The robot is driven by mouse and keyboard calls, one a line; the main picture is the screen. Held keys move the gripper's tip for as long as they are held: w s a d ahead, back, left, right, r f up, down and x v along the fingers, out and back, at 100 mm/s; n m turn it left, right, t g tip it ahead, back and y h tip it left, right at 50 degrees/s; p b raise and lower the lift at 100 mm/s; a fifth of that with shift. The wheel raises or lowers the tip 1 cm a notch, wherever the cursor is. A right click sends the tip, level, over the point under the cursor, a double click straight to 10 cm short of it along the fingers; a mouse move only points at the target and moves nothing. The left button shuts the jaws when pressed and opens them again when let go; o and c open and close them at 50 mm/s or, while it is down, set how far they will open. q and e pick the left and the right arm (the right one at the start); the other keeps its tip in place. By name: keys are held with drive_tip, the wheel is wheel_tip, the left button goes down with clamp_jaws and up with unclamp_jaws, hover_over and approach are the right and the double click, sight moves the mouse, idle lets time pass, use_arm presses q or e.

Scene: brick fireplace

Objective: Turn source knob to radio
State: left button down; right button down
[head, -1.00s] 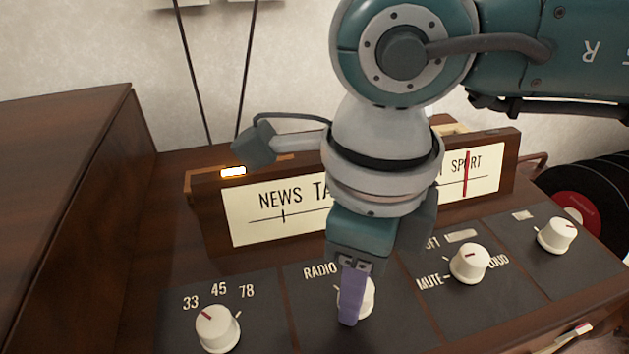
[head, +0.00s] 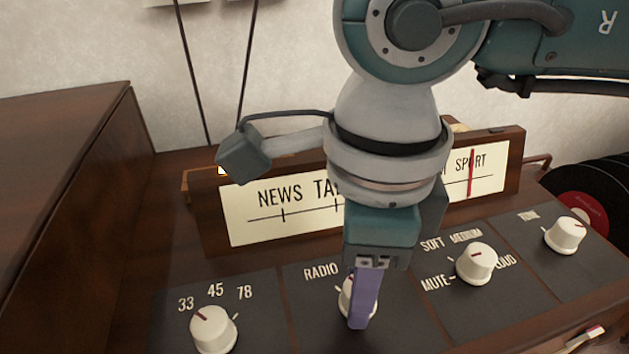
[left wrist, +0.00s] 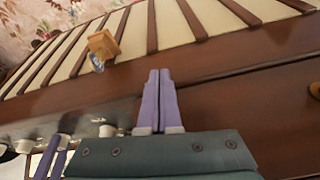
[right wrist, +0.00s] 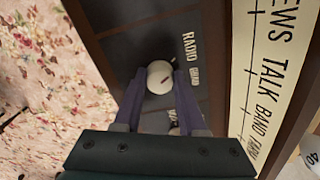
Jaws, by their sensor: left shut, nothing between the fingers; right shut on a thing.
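The source knob (head: 345,297) is a white knob with a red mark, on the dark panel below the RADIO label (head: 320,272). My right gripper (head: 362,300) is shut on it from above, and its purple finger hides part of the knob in the head view. In the right wrist view, the source knob (right wrist: 159,77) sits between the two fingertips of my right gripper (right wrist: 161,80). Its red mark points toward the RADIO side. My left gripper (left wrist: 160,72) is shut and empty, over brown wood in the left wrist view.
Other white knobs stand beside it: the 33/45/78 knob (head: 214,330), the volume knob (head: 477,264) and a far-right knob (head: 565,236). The tuning dial (head: 285,210) stands behind the right gripper.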

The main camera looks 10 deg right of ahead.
drive_tip(key=shift+c, duration=2.4)
unclamp_jaws()
drive_tip(key=shift+r, duration=0.15)
wheel_tip(320, 180, up, 9)
drive_tip(key=shift+r+p, duration=0.1)
drive_tip(key=shift+p, duration=1)
drive_tip(key=shift+r, duration=0.25)
drive_tip(key=shift+s, duration=0.1)
